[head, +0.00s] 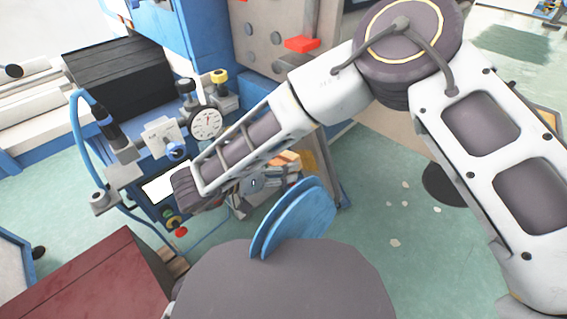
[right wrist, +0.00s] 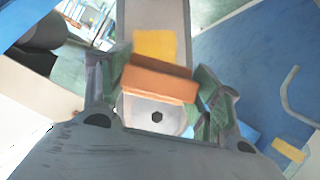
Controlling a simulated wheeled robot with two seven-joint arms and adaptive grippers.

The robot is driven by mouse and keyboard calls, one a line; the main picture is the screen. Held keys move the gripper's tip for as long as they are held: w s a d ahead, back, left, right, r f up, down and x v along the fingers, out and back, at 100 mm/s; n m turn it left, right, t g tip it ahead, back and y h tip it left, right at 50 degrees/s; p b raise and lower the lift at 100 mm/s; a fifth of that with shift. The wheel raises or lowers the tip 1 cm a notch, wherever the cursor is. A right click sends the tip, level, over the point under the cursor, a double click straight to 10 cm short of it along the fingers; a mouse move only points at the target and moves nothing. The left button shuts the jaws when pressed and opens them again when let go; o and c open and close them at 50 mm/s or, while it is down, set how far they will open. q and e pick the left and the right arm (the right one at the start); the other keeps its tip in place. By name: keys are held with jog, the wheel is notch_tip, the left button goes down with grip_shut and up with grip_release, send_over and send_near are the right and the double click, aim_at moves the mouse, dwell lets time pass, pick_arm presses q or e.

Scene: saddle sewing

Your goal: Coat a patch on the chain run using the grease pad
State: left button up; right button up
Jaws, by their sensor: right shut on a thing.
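My right gripper (right wrist: 157,88) is shut on an orange-brown block, which I take for the grease pad (right wrist: 160,82). The block lies across between the two green-grey fingers. A yellow patch (right wrist: 155,44) shows just beyond it, in front of a grey strip (right wrist: 153,14); I cannot tell whether the block touches either. In the head view the right gripper (head: 268,185) is low in the middle, partly hidden by my forearm, with the orange pad (head: 288,160) at its far side. I cannot clearly make out the chain run. My left gripper is not in view.
A blue machine with a dial gauge (head: 206,122), knobs and a blue hose (head: 78,130) stands left of the right forearm. A dark red box (head: 100,275) is at lower left.

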jog(key=shift+s+a, duration=0.6)
jog(key=shift+s+a, duration=1.05)
